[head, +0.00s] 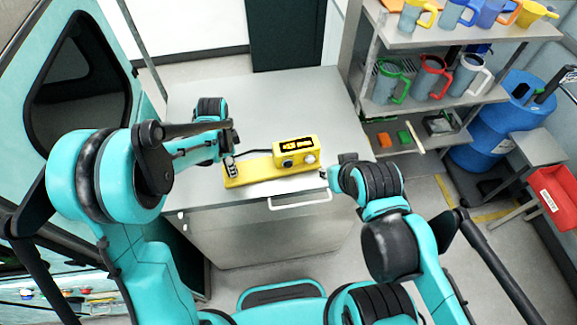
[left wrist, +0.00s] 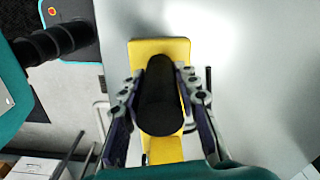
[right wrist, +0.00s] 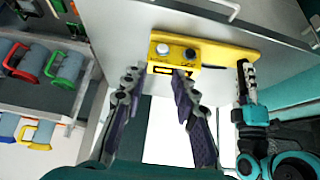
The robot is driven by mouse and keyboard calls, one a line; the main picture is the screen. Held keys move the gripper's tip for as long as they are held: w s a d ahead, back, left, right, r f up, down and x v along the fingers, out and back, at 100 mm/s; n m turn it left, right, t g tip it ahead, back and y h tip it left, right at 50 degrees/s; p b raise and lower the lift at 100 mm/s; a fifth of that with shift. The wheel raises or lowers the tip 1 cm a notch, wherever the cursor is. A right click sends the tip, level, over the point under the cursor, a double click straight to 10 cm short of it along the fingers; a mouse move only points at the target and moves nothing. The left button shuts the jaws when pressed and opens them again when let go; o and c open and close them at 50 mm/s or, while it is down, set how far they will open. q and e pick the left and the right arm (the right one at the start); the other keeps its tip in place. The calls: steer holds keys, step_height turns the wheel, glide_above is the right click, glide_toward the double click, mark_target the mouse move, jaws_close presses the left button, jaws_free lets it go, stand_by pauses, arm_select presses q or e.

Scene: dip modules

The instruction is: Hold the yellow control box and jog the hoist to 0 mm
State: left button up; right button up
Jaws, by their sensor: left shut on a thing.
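The yellow control box (head: 296,149) stands on a long yellow base (head: 258,171) near the table's front edge. It has a dark display, too small to read, and a pale knob and a dark knob on its front. My left gripper (head: 230,165) is at the base's left end, shut on an upright black handle (left wrist: 158,98). My right gripper (head: 326,174) is beside the box's right end. In the right wrist view its fingers (right wrist: 160,76) are open, with the box (right wrist: 186,50) just beyond their tips; I cannot tell whether they touch it.
The grey table (head: 290,103) is clear behind the box. A drawer handle (head: 300,202) juts from its front. A shelf (head: 440,102) with colored jugs stands at right, beside a blue barrel (head: 490,125) and a red bin (head: 557,190).

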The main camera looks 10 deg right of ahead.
jaws_close()
stand_by(1.0)
